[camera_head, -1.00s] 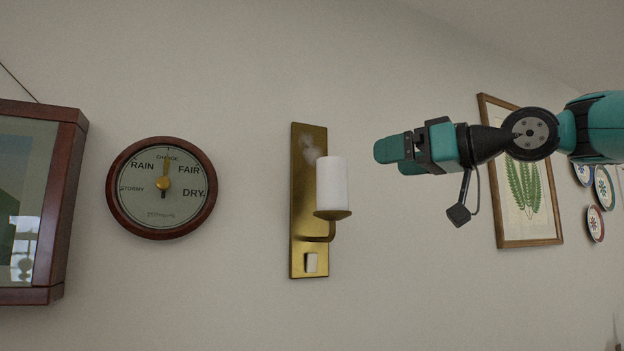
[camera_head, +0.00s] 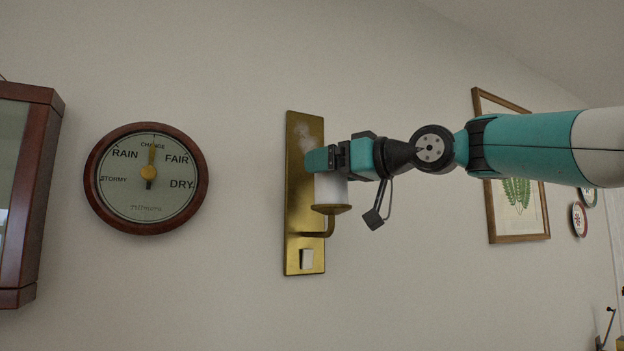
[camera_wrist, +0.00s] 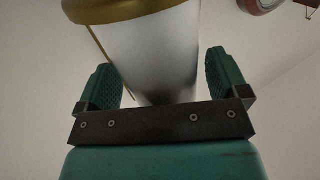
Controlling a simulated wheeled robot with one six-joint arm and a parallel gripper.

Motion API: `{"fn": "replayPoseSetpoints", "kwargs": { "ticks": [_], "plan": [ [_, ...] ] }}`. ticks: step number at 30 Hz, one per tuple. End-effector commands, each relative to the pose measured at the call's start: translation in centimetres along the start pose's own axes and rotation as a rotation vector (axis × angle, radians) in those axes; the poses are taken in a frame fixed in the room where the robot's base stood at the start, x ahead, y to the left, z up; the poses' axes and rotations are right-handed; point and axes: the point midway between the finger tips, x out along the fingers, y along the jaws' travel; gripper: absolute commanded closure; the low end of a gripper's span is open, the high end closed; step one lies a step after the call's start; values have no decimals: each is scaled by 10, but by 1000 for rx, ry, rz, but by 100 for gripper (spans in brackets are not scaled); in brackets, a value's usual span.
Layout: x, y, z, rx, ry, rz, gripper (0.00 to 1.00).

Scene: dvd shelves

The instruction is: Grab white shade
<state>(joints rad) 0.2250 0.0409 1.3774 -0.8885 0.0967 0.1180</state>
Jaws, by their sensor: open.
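The white shade (camera_head: 330,188) is a plain upright cylinder on the brass cup of a wall sconce (camera_head: 293,212). In the head view my gripper (camera_head: 322,160) is over its upper part and hides its top. In the wrist view the white shade (camera_wrist: 152,55) stands between the two green fingers of my gripper (camera_wrist: 165,78). The fingers are open, one on each side, with a visible gap to the shade. The brass cup (camera_wrist: 115,8) shows at the top of the wrist view.
A round barometer (camera_head: 147,178) hangs left of the sconce, with a dark red wooden cabinet (camera_head: 30,190) further left. A framed fern print (camera_head: 518,238) and small plates (camera_head: 580,219) hang to the right. The sconce has a white switch (camera_head: 307,259) low on its plate. Bare wall lies between.

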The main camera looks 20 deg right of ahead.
Motion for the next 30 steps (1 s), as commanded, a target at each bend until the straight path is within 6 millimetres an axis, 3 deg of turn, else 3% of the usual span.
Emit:
{"fn": "replayPoseSetpoints", "kwargs": {
  "ticks": [5, 13, 23, 30],
  "plan": [
    [4, -5, 0, 0, 0, -8, 7],
    [6, -7, 0, 0, 0, -13, 62],
    [5, -6, -2, -1, 1, -10, 62],
    [5, -5, -22, -3, 3, -9, 62]
  ]
}}
